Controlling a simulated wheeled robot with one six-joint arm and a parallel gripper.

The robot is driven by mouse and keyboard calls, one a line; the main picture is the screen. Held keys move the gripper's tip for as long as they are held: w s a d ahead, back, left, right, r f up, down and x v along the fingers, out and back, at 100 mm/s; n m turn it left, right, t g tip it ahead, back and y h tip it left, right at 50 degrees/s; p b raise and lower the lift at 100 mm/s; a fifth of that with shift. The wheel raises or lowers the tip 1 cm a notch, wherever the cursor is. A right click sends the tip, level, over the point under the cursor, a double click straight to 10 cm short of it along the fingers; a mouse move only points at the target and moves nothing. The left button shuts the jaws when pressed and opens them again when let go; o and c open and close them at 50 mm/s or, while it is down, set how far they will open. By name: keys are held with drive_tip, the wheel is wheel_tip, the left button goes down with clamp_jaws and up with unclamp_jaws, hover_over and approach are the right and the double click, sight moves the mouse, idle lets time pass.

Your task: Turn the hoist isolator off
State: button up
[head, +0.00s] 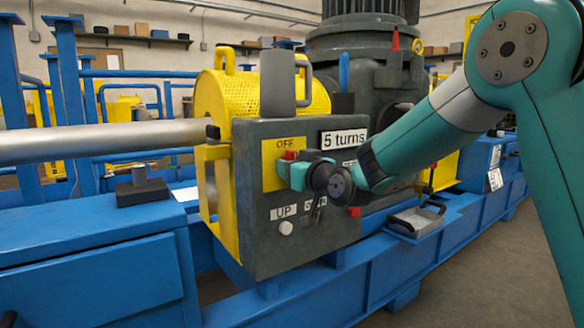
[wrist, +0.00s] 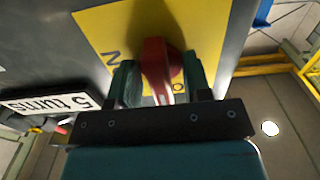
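The hoist isolator is a red rotary handle (wrist: 157,66) on a yellow plate (wrist: 95,25) on the grey control box. In the head view the red handle (head: 289,155) shows just above my gripper (head: 293,172), and "OFF" is printed on the plate (head: 284,145) above it. In the wrist view the two fingers of my gripper (wrist: 162,82) stand either side of the handle. A strip of yellow shows between handle and right finger, so the gripper looks open around it. Much of the plate's lettering is hidden by the fingers.
The control box (head: 262,245) also carries a white UP button (head: 286,228), a red button (head: 354,211) and a "5 turns" label (head: 344,138). A grey handle-like part (head: 279,85) stands on top. A yellow guard (head: 215,95) and steel shaft (head: 100,140) lie left.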

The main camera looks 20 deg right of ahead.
drive_tip(key=v, duration=1.7)
drive_tip(key=shift+s+b, duration=0.2)
drive_tip(key=shift+b, duration=0.25)
drive_tip(key=shift+r, duration=0.1)
